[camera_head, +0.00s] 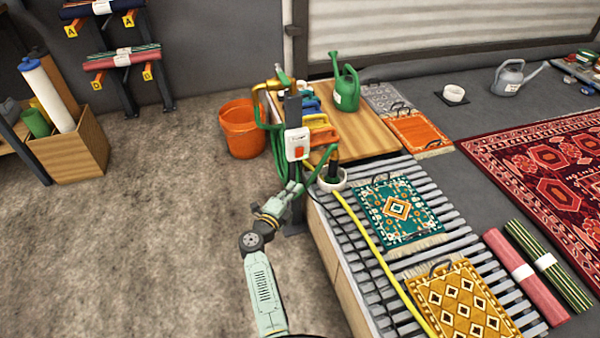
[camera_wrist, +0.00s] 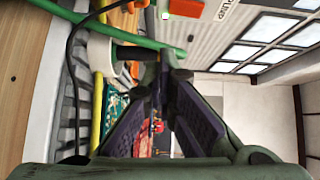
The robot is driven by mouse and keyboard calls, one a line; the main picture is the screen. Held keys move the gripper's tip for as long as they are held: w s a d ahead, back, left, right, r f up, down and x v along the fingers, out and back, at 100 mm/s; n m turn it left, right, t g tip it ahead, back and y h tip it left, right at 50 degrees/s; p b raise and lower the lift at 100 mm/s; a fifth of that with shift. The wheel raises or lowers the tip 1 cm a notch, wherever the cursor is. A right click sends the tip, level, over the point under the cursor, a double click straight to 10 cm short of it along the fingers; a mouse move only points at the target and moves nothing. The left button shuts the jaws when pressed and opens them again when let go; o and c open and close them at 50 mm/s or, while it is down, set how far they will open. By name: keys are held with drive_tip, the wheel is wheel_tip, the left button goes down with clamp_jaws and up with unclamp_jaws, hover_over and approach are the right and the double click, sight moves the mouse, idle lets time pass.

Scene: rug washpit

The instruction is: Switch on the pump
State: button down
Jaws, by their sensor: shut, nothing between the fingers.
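The pump switch box (camera_head: 297,143) is white and mounted on a dark post beside the slatted bench. In the wrist view the box (camera_wrist: 215,35) bears the label PUMP, and the switch (camera_wrist: 187,7) is at the top edge. My gripper (camera_head: 297,187) is below the box, apart from the switch in the head view. In the wrist view my gripper (camera_wrist: 161,60) has its fingertips together and empty, below the switch in the picture.
A green hose crosses close to my fingertips and hangs around the post. A yellow hose (camera_head: 375,250) runs along the bench. An orange bucket (camera_head: 242,130) stands behind left.

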drive_tip(key=shift+f+v, duration=0.25)
drive_tip(key=shift+v, duration=0.85)
